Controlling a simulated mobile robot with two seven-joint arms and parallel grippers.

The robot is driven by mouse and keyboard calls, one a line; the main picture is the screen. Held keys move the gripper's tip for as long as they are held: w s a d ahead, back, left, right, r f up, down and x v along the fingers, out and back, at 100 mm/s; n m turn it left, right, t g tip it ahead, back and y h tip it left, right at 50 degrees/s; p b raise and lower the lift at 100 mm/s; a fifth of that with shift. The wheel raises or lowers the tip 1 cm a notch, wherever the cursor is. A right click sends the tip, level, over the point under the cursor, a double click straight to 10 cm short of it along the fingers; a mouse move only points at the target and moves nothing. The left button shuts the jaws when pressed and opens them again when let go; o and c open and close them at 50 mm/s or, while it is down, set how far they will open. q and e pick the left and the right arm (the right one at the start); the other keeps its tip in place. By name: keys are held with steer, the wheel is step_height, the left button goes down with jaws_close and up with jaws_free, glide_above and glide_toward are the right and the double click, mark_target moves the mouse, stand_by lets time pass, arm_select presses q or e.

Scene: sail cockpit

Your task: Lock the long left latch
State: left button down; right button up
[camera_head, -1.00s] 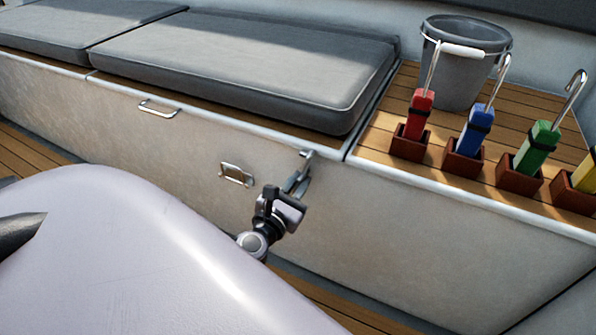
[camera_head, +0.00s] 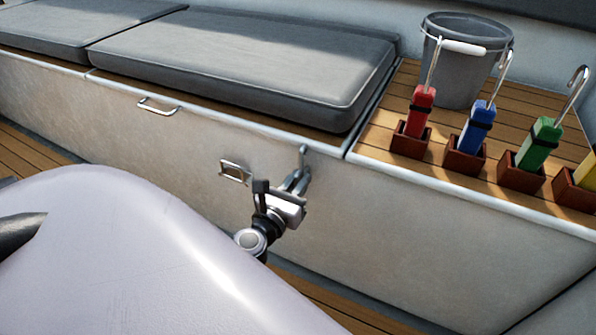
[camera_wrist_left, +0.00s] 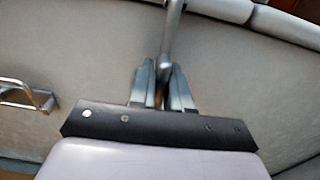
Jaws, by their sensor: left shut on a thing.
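The long latch (camera_head: 304,154) is a slim metal bar on the pale front of the bench locker, just below the lid edge. In the left wrist view it shows as a grey rod (camera_wrist_left: 173,35) running up from between the fingers. My left gripper (camera_head: 300,178) is shut on this bar, with a finger on each side of it (camera_wrist_left: 162,85). The fingers and my wrist hide the bar's lower part. A small metal loop fitting (camera_head: 234,172) sits on the front left of the latch, apart from the gripper; it also shows in the left wrist view (camera_wrist_left: 25,97). My right gripper is not in view.
Grey cushions (camera_head: 240,65) lie on the bench, and a lid handle (camera_head: 158,107) sits further left. A grey bucket (camera_head: 462,75) and several coloured hooked handles in brown holders stand at right. The front right of the latch is clear.

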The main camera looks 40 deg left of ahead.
arm_select(q)
steer(key=c, duration=1.2)
jaws_free()
steer(key=shift+o, duration=0.2)
steer(key=shift+s, duration=0.15)
steer(key=shift+s+d, duration=0.15)
steer(key=shift+s, duration=0.15)
steer(key=v, duration=0.6)
steer(key=shift+s, duration=0.2)
